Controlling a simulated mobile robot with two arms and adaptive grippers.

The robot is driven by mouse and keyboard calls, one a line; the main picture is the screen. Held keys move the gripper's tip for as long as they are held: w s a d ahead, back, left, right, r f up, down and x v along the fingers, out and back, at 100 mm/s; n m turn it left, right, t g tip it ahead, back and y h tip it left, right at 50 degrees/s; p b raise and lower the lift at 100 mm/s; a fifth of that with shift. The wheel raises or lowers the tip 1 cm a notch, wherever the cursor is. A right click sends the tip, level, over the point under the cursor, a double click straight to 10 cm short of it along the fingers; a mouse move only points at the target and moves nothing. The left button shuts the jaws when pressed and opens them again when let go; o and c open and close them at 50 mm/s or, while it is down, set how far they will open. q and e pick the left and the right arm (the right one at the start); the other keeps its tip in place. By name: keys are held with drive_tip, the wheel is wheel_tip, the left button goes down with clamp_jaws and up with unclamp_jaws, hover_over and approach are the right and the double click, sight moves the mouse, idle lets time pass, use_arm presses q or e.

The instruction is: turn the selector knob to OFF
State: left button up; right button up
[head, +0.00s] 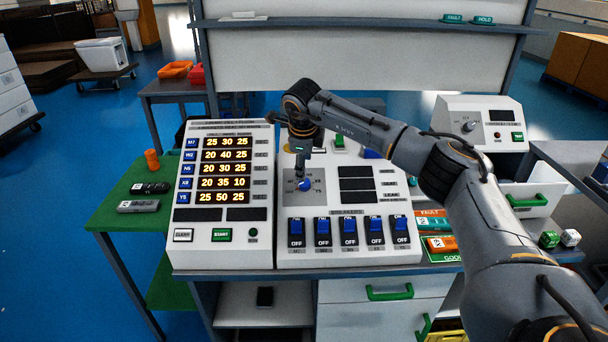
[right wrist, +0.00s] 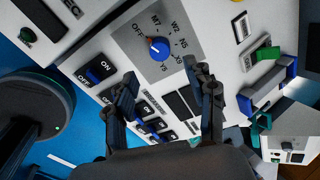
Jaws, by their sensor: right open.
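The selector knob (head: 305,184) is a small blue round knob on a grey square plate on the white sloped panel (head: 290,261). In the right wrist view the blue knob (right wrist: 159,48) has a white mark towards its left side. Labels OFF, M7, W2 and others ring it, with OFF (right wrist: 138,32) at the upper left. I cannot tell exactly which label the mark meets. My right gripper (head: 302,168) points down over the knob. Its fingers (right wrist: 165,80) are spread and empty, with the knob ahead of the gap, apparently apart from them. My left gripper is out of view.
A row of blue breaker switches (head: 349,231) lies below the knob. A lit number display (head: 226,170) stands left, on the neighbouring panel. A green rocker (right wrist: 265,53) and blue parts are near the right finger. A white meter box (head: 480,118) stands back right.

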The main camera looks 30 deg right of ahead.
drive_tip(key=v, duration=0.3)
drive_tip(key=shift+s+r, duration=0.1)
drive_tip(key=shift+r, duration=0.25)
